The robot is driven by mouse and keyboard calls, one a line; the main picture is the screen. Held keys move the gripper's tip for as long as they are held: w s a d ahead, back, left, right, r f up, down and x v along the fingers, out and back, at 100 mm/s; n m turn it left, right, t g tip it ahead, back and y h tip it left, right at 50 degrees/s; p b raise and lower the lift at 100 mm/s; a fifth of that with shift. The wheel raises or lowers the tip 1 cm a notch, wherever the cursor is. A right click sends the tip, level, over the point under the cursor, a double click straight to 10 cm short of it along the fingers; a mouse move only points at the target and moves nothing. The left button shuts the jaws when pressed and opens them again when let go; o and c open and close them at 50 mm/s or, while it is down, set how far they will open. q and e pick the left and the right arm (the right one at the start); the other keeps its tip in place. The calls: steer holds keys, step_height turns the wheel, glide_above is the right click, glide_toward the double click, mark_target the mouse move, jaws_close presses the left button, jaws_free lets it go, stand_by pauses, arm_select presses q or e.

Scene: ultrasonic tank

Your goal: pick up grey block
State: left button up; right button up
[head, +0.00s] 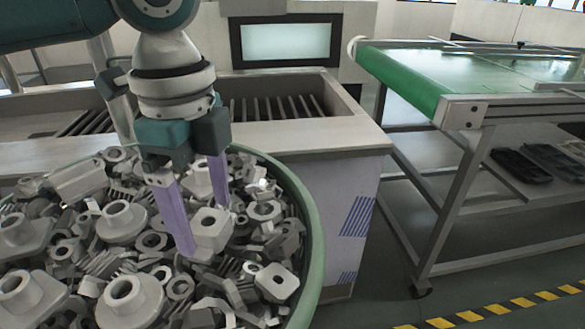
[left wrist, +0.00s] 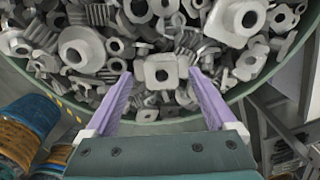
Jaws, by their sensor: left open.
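A grey block (head: 208,229) with a round hole in its top lies on the heap of grey metal parts in a round bin. It also shows in the left wrist view (left wrist: 161,77), between and a little beyond the tips of the two purple fingers. My left gripper (head: 206,228) points down into the bin and is open, with its fingers on either side of the block. Whether a finger touches the block I cannot tell. My right gripper is in neither view.
The green bin rim (head: 312,230) curves around the heap. Similar grey parts crowd close around the block. A tank (head: 345,110) with a screen (head: 286,44) stands behind, and a green conveyor (head: 420,80) stands at the right.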

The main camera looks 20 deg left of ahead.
arm_select(q)
steer(key=shift+f, duration=0.55)
steer(key=shift+w, duration=0.1)
jaws_close()
